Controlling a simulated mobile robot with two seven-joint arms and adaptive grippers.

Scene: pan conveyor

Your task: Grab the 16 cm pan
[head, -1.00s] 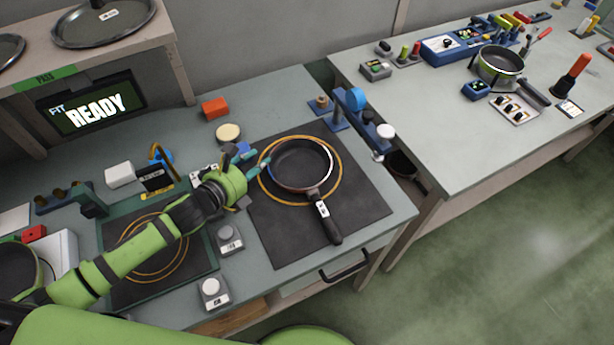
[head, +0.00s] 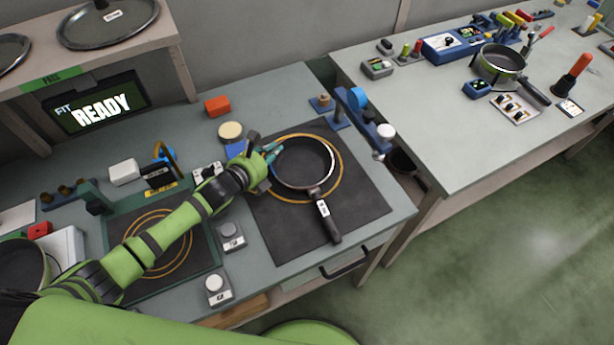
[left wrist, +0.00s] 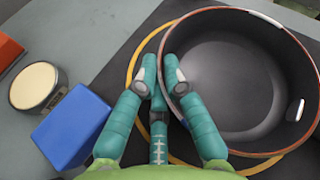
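A dark pan (head: 303,165) sits on the black mat with a gold ring, its handle pointing toward the front edge. A white label is on the handle, too small to read. My left gripper (head: 272,151) is at the pan's far-left rim. In the left wrist view its teal fingertips (left wrist: 160,72) are close together, with the pan wall (left wrist: 166,50) between them, one inside and one outside. The pan (left wrist: 235,80) is empty and appears to rest on the mat. My right gripper is not in view.
A blue block (head: 236,148), a round cream-topped disc (head: 230,131) and an orange block (head: 216,106) lie behind the gripper. A blue fixture (head: 365,120) stands right of the mat. Another pan (head: 501,62) is on the right table. The mat's front is clear.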

